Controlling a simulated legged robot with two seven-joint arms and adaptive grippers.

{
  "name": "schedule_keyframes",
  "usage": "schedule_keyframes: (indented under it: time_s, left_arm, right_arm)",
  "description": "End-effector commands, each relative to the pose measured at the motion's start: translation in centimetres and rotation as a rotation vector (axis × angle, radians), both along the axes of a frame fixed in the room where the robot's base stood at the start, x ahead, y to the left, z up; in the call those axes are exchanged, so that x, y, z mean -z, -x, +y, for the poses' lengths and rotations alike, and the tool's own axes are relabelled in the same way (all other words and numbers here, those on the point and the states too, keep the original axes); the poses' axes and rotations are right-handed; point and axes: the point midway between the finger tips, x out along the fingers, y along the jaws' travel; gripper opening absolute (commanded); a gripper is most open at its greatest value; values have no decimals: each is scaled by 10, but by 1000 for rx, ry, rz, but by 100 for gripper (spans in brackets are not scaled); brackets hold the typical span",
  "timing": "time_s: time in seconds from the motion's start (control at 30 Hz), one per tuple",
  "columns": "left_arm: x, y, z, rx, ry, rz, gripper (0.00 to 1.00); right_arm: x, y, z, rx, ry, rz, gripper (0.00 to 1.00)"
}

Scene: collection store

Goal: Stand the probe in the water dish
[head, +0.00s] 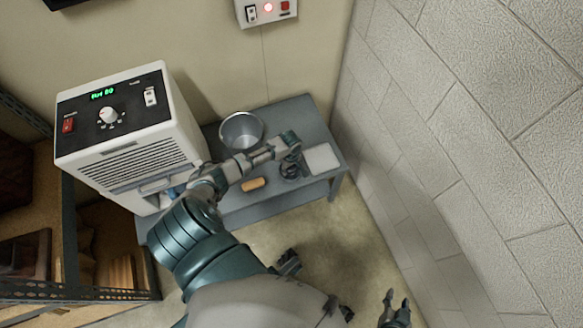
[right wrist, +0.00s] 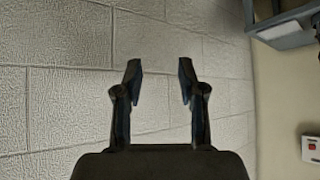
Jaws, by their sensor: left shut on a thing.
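My left arm reaches over the grey table, and its left gripper (head: 291,169) is low over the table's right part, beside a flat pale square thing. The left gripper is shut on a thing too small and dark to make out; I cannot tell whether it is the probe. No water dish can be told for certain; a round metal vessel (head: 241,131), open at the top, stands behind my left forearm. My right gripper (head: 396,312) is at the lower right, away from the table. In the right wrist view, its fingers (right wrist: 160,80) are apart with nothing between them.
A white dehumidifier-like unit (head: 130,135) stands at the left of the grey table (head: 285,115). A small orange block (head: 253,184) lies near the front edge. The pale square (head: 321,158) lies at the right end. A block wall (head: 480,110) bounds the right side; shelving (head: 68,240) is at left.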

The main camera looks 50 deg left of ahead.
Motion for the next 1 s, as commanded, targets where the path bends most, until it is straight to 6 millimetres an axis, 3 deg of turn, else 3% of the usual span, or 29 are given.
schedule_keyframes:
  time_s: [0.33, 0.37, 0.4, 0.77, 0.87, 1.0]
  left_arm:
    - [5, 0, 0, -1, 0, 0, 14]
    - [4, 0, 0, -1, 0, 0, 58]
    - [4, 0, 0, -1, 0, -1, 61]
    - [0, 0, 0, 1, -1, -1, 61]
    - [-10, -1, 0, 1, 0, -3, 61]
    - [-33, -2, 0, 0, -1, -6, 61]
  right_arm:
    - [0, -3, 0, 0, -2, -8, 40]
    - [0, -3, 0, 0, -2, -9, 40]
    - [0, -3, 0, 0, -2, -9, 40]
    - [0, 0, 0, -1, 0, 2, 40]
    - [2, 10, -3, 2, 13, 55, 40]
    - [9, 37, -13, 10, 49, 203, 40]
